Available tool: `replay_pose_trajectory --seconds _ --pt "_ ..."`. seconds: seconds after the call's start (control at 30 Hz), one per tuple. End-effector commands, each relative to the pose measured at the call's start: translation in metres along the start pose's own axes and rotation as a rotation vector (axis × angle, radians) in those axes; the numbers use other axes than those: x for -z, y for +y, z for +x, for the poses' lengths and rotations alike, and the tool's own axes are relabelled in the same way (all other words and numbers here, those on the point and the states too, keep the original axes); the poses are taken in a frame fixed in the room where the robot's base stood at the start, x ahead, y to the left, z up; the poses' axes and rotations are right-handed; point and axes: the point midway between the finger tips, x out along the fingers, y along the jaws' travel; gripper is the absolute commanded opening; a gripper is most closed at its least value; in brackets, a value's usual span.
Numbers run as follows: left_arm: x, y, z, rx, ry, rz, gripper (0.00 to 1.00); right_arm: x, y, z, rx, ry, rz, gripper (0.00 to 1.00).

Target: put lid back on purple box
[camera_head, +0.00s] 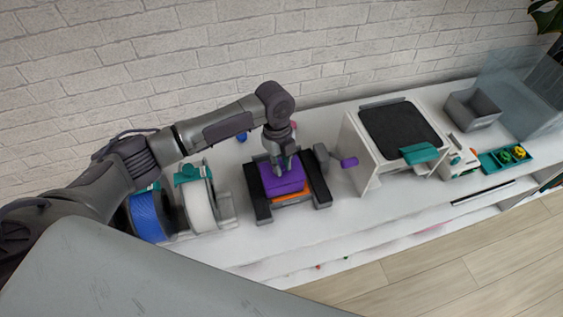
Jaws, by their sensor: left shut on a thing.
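The purple box (284,183) shows as a purple block between two dark rails, in the middle of the head view. My left gripper (281,166) points down from above and is shut on the top of this purple piece, which I take to be the lid. The fingers hide part of its top, and I cannot make out a seam between lid and box or a gap under the lid. My right gripper is not in view.
An orange part (291,198) shows under the purple piece. Blue (149,215) and white (199,207) spools stand to the left. A grey bin (473,110) is farther right.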

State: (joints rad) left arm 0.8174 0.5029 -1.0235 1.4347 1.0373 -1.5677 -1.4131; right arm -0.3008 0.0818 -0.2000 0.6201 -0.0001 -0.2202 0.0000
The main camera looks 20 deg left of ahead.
Motion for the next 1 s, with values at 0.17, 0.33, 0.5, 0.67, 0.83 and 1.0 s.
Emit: replay_pose_trajectory --seconds 0.17,0.33,0.5,0.67,0.83,1.0 --pt "0.0002 0.0 0.0003 0.0 0.0 0.0 0.03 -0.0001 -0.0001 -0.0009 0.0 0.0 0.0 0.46" --pt "0.0001 0.0 0.0002 0.0 0.0 0.0 0.03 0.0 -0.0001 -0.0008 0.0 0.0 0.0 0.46" --pt "0.0001 -0.0001 -0.0001 0.0 0.0 0.0 0.03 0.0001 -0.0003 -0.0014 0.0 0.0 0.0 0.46" --pt "0.0002 0.0 -0.0008 0.0 0.001 0.0 0.03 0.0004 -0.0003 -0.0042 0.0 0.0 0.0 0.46" --pt "0.0001 0.0 -0.0007 0.0 0.001 0.0 0.03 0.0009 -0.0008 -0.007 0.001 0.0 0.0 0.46" --pt "-0.0001 -0.0001 0.0 0.0 0.0 0.0 0.03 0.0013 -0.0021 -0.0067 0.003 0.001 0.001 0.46"
